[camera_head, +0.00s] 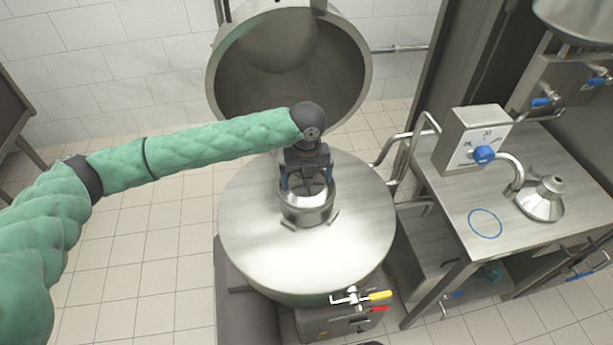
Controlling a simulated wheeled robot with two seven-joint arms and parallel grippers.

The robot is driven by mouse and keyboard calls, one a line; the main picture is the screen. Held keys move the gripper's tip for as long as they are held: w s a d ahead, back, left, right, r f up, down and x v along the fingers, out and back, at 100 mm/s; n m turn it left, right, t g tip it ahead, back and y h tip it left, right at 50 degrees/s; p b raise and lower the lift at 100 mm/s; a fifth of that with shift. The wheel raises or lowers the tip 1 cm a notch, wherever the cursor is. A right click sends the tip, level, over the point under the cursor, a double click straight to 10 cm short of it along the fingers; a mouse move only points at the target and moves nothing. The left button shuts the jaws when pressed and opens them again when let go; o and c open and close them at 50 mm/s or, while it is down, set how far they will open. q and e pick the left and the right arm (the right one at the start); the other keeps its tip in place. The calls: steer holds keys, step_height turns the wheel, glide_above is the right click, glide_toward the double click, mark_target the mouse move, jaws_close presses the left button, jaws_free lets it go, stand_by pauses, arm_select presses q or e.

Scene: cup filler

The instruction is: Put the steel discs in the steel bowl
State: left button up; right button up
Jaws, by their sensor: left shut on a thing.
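My left gripper (307,186) points down at the mouth of a small round steel vessel (306,213), which looks like the steel bowl. The vessel shows on the large round steel top (265,240). The gripper is shut on a steel thing, largely hidden by the fingers and the vessel's rim; I cannot tell whether it is a disc or part of the vessel. Two small flat steel pieces, left (288,225) and right (333,218), show by the vessel's foot; I cannot tell if they are discs. My right gripper is not in view.
A big raised round lid (225,75) stands behind the top. At the right is a steel table (450,195) with a dial box (475,140), a spout and a steel funnel (545,200). A valve with yellow and red handles (378,296) sits in front. The top is otherwise clear.

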arm_select(q)
steer(key=shift+f, duration=0.3)
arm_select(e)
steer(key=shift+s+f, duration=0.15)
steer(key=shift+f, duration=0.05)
arm_select(q)
steer(key=o, duration=1.3)
steer(key=shift+c, duration=0.2)
steer(key=shift+r, duration=0.1)
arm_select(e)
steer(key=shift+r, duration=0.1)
arm_select(q)
steer(key=shift+r, duration=0.25)
step_height(320, 180, up, 12)
steer(key=b, duration=0.4)
steer(key=shift+r, duration=0.2)
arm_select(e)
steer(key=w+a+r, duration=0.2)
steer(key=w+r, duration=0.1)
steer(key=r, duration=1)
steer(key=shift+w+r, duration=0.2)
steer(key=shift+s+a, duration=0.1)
